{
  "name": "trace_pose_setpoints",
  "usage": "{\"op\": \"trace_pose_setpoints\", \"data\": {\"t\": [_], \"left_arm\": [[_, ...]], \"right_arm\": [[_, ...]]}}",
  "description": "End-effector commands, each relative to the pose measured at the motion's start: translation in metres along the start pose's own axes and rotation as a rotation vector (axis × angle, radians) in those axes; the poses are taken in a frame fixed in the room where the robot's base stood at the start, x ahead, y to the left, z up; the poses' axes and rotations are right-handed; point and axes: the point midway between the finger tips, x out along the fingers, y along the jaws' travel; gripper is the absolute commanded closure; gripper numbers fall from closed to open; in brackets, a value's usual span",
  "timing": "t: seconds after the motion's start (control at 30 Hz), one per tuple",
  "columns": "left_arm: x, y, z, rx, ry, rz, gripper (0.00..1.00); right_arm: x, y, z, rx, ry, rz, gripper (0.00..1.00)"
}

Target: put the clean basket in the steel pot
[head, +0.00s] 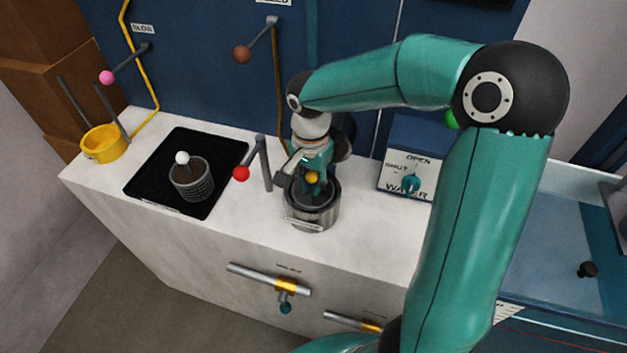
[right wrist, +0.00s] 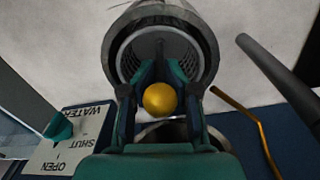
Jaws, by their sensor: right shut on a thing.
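The steel pot (head: 312,218) stands on the white counter near its front edge. My right gripper (head: 312,184) points down over the pot, its fingertips at the mouth. It is shut on a basket with a gold knob (head: 312,177). In the right wrist view the gold knob (right wrist: 159,98) shows between the fingers, and the pot (right wrist: 150,14) surrounds the basket's dark mesh wall (right wrist: 128,62). Whether the basket rests on the pot's bottom is hidden. A second basket (head: 193,184), mesh with brown contents and a white knob, stands on the black tray (head: 157,186). My left gripper is out of view.
A red-knobbed lever (head: 241,173) and grey post stand just left of the pot. The water switch box (head: 407,180) is to its right. A yellow ring-shaped holder (head: 101,146) sits at the far left. Pipes with valves (head: 285,284) run along the counter's front.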

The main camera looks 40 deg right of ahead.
Motion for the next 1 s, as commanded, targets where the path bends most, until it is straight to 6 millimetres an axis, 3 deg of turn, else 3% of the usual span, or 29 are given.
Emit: {"op": "trace_pose_setpoints", "data": {"t": [0.27,0.3,0.43,0.77,1.0], "left_arm": [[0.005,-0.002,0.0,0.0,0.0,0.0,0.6],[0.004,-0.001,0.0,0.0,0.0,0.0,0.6],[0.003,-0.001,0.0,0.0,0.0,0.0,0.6],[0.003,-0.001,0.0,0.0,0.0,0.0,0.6],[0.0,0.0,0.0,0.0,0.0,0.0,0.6]], "right_arm": [[0.005,-0.001,0.0,-0.001,0.001,-0.001,1.0],[0.003,-0.001,0.0,-0.001,0.0,0.0,0.69],[0.003,0.0,0.0,-0.001,0.0,0.0,0.47],[0.003,0.0,0.0,-0.001,0.0,0.0,0.46],[-0.016,-0.002,0.0,-0.001,0.003,-0.004,0.46]]}}
